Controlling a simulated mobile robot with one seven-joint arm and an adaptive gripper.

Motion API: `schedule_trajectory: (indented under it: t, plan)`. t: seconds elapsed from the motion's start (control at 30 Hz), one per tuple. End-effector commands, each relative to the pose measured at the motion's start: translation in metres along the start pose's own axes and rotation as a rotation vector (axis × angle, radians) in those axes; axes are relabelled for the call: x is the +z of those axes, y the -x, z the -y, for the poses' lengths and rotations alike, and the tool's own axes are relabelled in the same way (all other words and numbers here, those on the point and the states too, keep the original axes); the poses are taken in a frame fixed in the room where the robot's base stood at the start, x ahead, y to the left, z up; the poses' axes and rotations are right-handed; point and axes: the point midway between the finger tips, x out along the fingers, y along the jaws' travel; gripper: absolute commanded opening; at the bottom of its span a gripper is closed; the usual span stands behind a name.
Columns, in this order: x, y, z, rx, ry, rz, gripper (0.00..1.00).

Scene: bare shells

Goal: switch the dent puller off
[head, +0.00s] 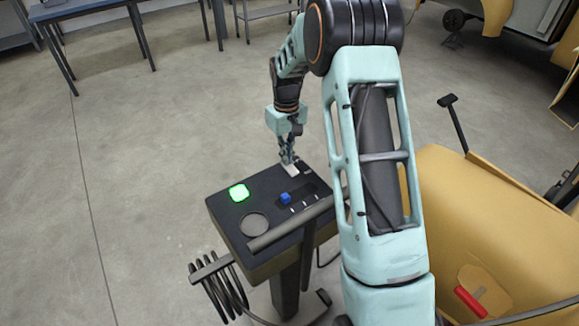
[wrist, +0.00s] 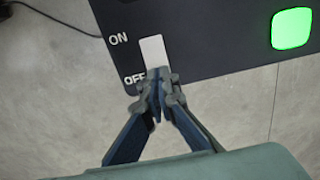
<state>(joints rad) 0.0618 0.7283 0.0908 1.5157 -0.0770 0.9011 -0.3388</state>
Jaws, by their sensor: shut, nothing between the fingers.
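The dent puller (head: 263,197) is a dark box on a post, with its top panel facing up. Its square lamp (head: 239,193) glows green; the lamp also shows in the wrist view (wrist: 291,28). A pale switch plate (wrist: 153,51) sits at the panel's edge, with ON printed beside its far end and OFF beside its near end. My gripper (wrist: 159,84) is shut and empty, its fingertips at the OFF end, covering that end of the plate. I cannot tell whether they press it. In the head view my gripper (head: 289,160) points down at the panel's far edge.
The panel also carries a blue knob (head: 285,198) in a slot and a round recess (head: 254,224). A dark bar (head: 290,223) lies across the near side, and a coiled cable (head: 222,290) hangs at the left. Yellow body panels (head: 480,215) stand at right.

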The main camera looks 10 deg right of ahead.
Motion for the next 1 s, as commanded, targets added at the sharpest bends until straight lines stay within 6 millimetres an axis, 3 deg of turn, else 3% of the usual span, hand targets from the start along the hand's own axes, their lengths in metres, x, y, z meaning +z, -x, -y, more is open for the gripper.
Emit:
schedule_trajectory:
  t: [0.47,1.0]
  plan:
    - [0.000,-0.004,0.000,0.000,0.000,0.001,0.00]
    - [0.000,0.037,0.000,0.000,0.000,-0.001,0.00]
